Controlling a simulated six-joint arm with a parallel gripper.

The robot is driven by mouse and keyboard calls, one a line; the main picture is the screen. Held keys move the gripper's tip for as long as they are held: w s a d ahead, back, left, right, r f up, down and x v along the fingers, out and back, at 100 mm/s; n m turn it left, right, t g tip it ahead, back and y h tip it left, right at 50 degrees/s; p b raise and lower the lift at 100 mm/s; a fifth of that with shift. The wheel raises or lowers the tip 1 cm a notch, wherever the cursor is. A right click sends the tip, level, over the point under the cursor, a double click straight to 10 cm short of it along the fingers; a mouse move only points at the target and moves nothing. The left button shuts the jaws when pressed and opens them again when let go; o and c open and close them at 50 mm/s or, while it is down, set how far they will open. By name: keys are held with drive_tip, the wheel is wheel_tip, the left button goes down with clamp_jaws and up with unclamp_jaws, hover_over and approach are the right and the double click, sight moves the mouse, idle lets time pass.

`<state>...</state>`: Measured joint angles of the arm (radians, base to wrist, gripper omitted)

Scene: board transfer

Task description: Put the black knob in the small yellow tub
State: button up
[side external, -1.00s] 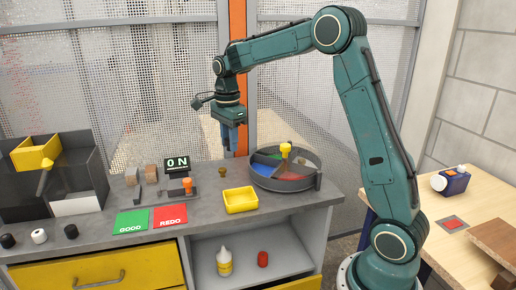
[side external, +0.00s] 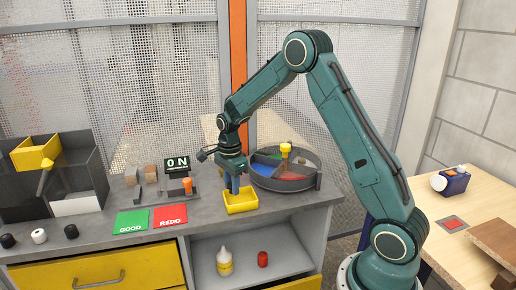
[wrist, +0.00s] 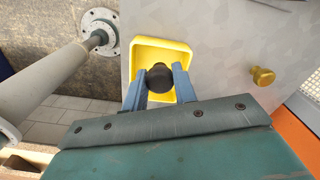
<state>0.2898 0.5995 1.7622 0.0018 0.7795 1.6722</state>
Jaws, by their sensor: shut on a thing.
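The small yellow tub (side external: 243,207) stands on the grey bench near its front edge, below my gripper (side external: 235,189). In the wrist view my gripper (wrist: 159,82) has its blue fingers closed on the sides of a round black knob (wrist: 159,77). The knob lies over the opening of the tub (wrist: 160,44) in that view. The fingertips are low, at or just above the tub's rim; I cannot tell if the knob touches the tub floor. In the side view the held knob is hidden.
A round divided tray (side external: 285,180) with a yellow knob on top is right of the tub. A brass knob (wrist: 263,76) stands on the bench near it. Green (side external: 131,221) and red (side external: 170,215) cards lie to the left. More black and white knobs line the front left.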

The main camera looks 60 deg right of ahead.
drive_tip(key=shift+f, duration=0.1)
drive_tip(key=shift+f, duration=2.05)
drive_tip(key=shift+f, duration=0.1)
drive_tip(key=o, duration=0.7)
drive_tip(key=shift+c, duration=0.2)
wheel_tip(320, 180, up, 12)
drive_tip(key=shift+f, duration=0.1)
drive_tip(key=shift+r, duration=0.25)
